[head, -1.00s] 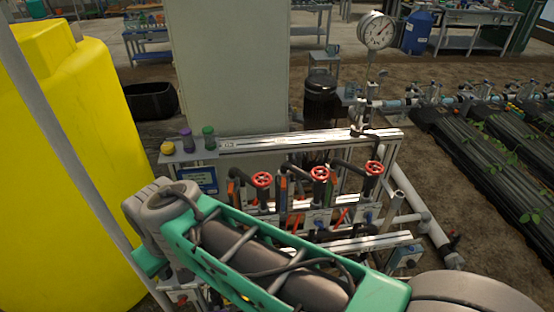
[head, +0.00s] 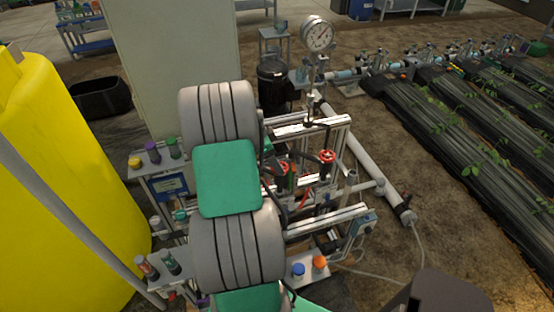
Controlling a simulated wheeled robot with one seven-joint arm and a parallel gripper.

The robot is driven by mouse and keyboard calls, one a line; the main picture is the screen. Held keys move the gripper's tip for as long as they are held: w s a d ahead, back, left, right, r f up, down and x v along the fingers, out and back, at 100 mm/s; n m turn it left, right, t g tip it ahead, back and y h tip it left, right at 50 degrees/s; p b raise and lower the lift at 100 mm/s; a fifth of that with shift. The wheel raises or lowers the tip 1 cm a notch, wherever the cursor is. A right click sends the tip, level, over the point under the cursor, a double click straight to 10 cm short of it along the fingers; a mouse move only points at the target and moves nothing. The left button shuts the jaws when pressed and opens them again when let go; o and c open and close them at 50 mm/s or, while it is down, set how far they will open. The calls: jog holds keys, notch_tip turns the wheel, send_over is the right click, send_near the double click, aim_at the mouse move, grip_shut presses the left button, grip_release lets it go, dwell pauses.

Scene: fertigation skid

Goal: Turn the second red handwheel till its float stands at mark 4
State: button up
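Two red handwheels show on the skid. The middle handwheel (head: 283,168), second in the row, is partly visible just right of my arm. The right handwheel (head: 327,156) is clear of the arm. The left handwheel is hidden behind my arm's green and grey links, which cross the front of the skid. The floats and their marks cannot be made out at this size and angle. My gripper is not in view, so its place relative to the wheels does not show.
A pressure gauge (head: 318,34) stands on the pipe behind the skid. A yellow tank (head: 50,190) is at left. A pale cabinet (head: 170,50) stands behind. Black planting beds (head: 460,130) lie at right. Orange and blue-capped bottles (head: 319,263) sit on a low shelf.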

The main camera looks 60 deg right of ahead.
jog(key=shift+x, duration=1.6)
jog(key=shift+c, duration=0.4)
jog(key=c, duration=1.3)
